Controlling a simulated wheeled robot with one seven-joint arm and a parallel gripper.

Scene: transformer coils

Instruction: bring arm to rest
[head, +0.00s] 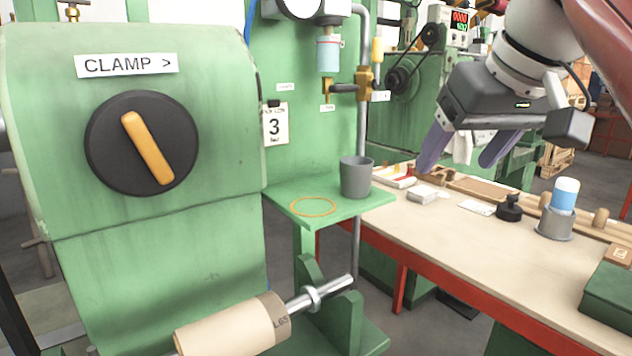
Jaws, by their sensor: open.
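My gripper (462,150) is at the upper right of the head view, above the workbench. Its two purple fingers point down and stand apart, with nothing seen held between them. My arm comes in from the top right corner. A grey cup (356,177) stands upright on the green shelf (285,197), to the left of and lower than my gripper. An orange ring mark (313,206) lies empty on the shelf beside the cup.
The workbench (440,240) bears a blue-and-white cylinder in a grey holder (556,222), a black knob-like object (509,208) and a dark green box (609,295). A green machine with a clamp knob (141,143) fills the left. A tan coil (232,328) sits on a shaft below.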

